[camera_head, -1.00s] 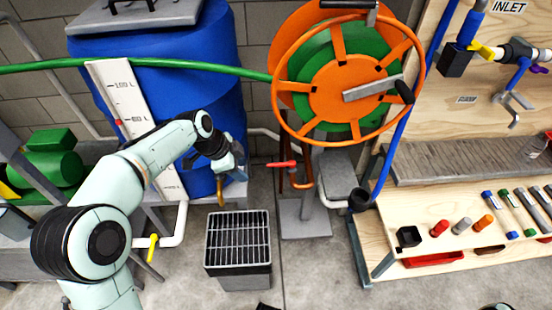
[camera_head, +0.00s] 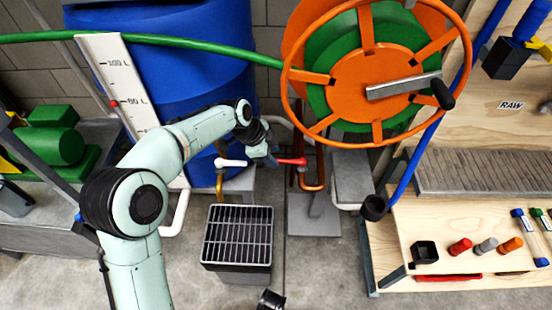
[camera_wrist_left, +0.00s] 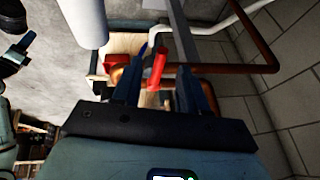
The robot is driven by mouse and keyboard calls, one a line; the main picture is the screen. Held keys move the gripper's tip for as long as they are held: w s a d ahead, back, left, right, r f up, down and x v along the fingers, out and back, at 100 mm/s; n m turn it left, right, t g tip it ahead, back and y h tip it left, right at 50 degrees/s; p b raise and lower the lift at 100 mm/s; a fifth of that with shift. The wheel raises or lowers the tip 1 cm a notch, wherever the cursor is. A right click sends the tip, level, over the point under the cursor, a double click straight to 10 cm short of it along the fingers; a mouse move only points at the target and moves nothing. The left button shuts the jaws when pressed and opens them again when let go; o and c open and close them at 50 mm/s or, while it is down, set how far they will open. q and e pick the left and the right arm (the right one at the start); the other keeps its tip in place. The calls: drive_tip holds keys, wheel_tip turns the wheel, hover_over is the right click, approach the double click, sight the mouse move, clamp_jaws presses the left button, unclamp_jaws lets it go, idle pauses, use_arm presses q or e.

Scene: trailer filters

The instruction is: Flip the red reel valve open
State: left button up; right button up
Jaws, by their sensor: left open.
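The red reel valve handle (camera_head: 291,161) is a short bar on the copper pipe below the hose reel. It points sideways in the head view. In the left wrist view the red handle (camera_wrist_left: 157,68) lies between the two dark fingers of my left gripper (camera_wrist_left: 160,82). My left gripper (camera_head: 272,158) is open, at the left end of the handle. I cannot tell whether a finger touches it. The orange hose reel (camera_head: 370,85) with its green hose stands above. My right gripper is not clearly in view.
A white-handled tap (camera_head: 230,163) with a brass spout is close to the left, by the blue barrel (camera_head: 195,70). A grated drain box (camera_head: 238,238) stands below. A workbench (camera_head: 470,220) with coloured parts is on the right.

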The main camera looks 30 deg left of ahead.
sight(290, 162)
use_arm(q)
drive_tip(key=shift+x, duration=1.35)
clamp_jaws()
